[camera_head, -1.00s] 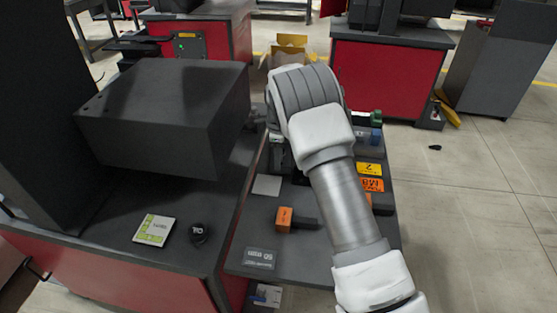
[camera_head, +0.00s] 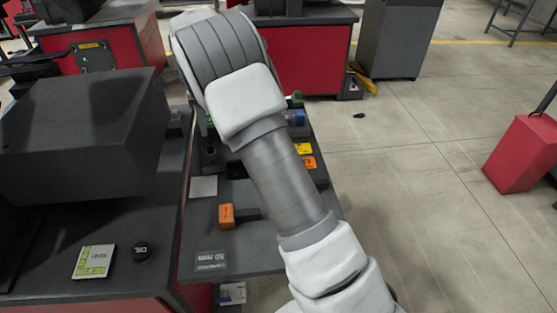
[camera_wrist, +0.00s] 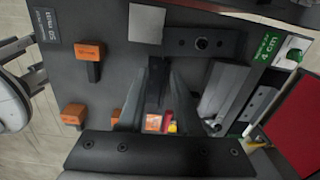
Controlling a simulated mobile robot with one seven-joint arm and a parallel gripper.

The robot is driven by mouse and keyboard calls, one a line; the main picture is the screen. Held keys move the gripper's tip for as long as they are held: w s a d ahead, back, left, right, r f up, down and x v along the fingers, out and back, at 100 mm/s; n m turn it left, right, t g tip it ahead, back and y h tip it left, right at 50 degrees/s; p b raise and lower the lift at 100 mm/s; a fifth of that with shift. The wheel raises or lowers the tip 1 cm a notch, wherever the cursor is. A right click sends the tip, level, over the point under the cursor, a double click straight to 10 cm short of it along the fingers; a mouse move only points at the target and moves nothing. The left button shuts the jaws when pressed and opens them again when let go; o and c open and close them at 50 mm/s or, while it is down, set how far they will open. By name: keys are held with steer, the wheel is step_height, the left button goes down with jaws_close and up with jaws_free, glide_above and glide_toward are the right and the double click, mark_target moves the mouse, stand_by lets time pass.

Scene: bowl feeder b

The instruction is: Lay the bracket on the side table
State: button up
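My gripper (camera_wrist: 162,80) points down over a dark grey side table, whose bare top shows in the head view (camera_head: 207,240) and in the wrist view (camera_wrist: 105,20). Its two dark fingers stand apart, with a dark narrow piece between or beneath them. I cannot tell whether they grip it. A dark flat bar with a round hole (camera_wrist: 203,43) lies ahead of the fingers; I cannot tell whether this is the bracket. In the head view my arm hides the gripper and much of the table.
Orange-ended blocks (camera_wrist: 88,52) stand left of the fingers, and a grey channel-shaped piece (camera_wrist: 222,92) lies right of them. A pale square plate (camera_head: 203,187) and a 50 mm label (camera_head: 211,261) lie on the table. The red cabinet with the dark machine (camera_head: 80,135) adjoins it at left.

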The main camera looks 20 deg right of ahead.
steer(key=s+d+r+n+t, duration=0.1)
steer(key=s+d+r+n, duration=0.2)
steer(key=s+r, duration=0.3)
steer(key=s+d+r+n+t+y, duration=0.1)
steer(key=s+d+r+n, duration=0.15)
steer(key=s+r, duration=0.25)
steer(key=s+d+r+n+t, duration=0.1)
steer(key=s+d+r+n, duration=0.25)
steer(key=s+r, duration=0.25)
steer(key=s+d+f+n+t, duration=0.1)
steer(key=s+n, duration=0.4)
steer(key=s, duration=0.5)
steer(key=s+d+f+n+t+h, duration=0.1)
steer(key=s+n, duration=0.4)
steer(key=s, duration=0.5)
steer(key=shift+d+f+n, duration=0.25)
steer(key=shift+d+n, duration=0.05)
steer(key=shift+d, duration=0.05)
steer(key=shift+d, duration=0.2)
